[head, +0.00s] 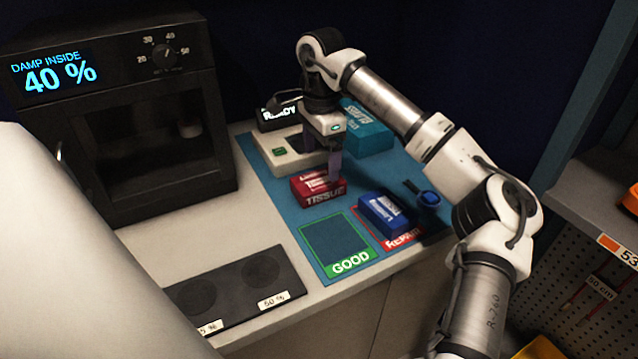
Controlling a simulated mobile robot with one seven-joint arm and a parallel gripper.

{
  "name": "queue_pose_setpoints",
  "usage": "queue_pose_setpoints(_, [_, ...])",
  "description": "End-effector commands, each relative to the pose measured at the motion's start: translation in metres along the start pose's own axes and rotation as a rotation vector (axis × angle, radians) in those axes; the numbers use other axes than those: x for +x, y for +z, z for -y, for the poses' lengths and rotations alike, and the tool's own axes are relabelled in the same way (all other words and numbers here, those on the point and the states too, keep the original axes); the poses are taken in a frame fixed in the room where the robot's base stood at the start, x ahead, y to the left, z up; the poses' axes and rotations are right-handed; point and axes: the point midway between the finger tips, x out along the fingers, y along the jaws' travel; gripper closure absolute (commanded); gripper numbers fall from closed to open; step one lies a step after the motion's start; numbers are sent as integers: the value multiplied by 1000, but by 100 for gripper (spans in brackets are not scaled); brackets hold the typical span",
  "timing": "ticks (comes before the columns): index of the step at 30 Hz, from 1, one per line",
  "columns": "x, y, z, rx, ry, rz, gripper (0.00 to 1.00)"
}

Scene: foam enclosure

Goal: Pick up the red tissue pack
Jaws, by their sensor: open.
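The red tissue pack (312,190), lettered TISSUE, lies on the blue mat (262,166) in the middle of the counter. My gripper (335,166) points down from above, over the pack's right part. Its fingers reach down to about the pack's top edge. The near finger overlaps the pack in the picture. I cannot tell whether the fingers touch the pack or straddle it. My gripper is open, and the pack rests on the mat.
A blue pack (384,214) lies on the REPAIR square, right of the red pack. The green-outlined GOOD square (334,236) is empty. A white device (280,155) and a teal box (368,135) stand behind. A black cabinet (120,130) reading 40 % stands left.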

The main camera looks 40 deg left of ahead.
Motion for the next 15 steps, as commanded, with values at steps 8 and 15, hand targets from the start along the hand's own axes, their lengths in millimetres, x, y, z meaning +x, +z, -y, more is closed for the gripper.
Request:
queue_pose_setpoints(8, [21,2,0,-2,1,2,11])
queue_pose_setpoints(15, [52,8,0,-1,1,5,11])
